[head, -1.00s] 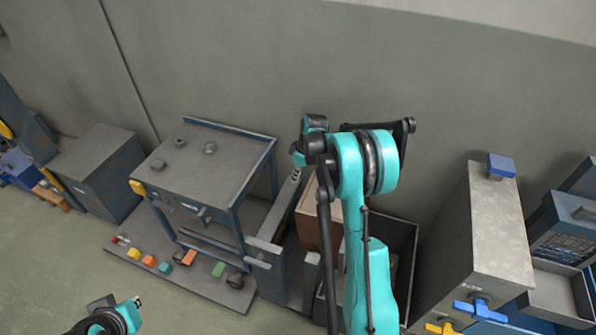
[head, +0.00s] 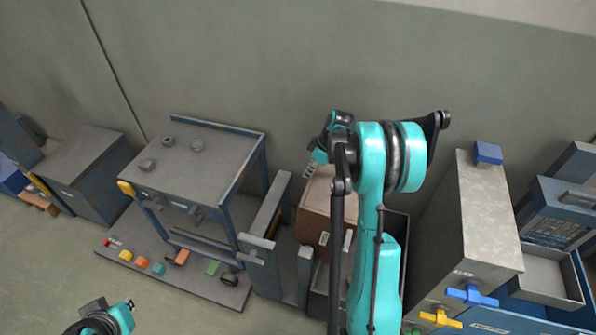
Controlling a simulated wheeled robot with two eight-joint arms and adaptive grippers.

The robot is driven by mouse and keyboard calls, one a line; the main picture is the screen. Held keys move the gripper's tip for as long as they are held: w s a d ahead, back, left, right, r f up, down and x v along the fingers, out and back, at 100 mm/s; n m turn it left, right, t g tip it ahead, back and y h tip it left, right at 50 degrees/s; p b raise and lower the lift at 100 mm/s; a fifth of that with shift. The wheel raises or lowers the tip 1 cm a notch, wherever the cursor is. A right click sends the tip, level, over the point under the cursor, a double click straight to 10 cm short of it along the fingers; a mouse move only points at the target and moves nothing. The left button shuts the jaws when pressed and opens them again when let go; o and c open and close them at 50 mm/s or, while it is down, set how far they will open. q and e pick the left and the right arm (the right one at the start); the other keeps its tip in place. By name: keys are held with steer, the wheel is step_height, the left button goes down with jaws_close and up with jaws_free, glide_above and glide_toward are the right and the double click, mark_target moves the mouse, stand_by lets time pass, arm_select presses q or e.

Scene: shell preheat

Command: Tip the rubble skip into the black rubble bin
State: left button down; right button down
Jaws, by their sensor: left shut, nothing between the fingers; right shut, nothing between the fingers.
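A rust-brown box (head: 316,212), which looks like the rubble skip, stands right of a grey upright plate (head: 266,205). My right arm covers its right side. A dark open-topped bin (head: 398,228), which looks like the black rubble bin, is behind and right of my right arm; the arm hides much of it. My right gripper (head: 308,173) is shut and empty, pointing down by the brown box's upper left edge; I cannot tell whether it touches. My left gripper (head: 130,303) is shut and empty, low at the bottom left, away from both.
A blue-framed table (head: 190,165) with small round pieces stands left, above a low board (head: 128,228) with coloured blocks. A tall grey cabinet (head: 488,215) with blue and yellow handles stands close right of the bin. Open floor (head: 45,275) lies front left.

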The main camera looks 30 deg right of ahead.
steer(key=shift+s+d, duration=0.2)
steer(key=shift+d, duration=0.05)
arm_select(q)
steer(key=shift+w+a, duration=0.1)
steer(key=shift+w, duration=0.05)
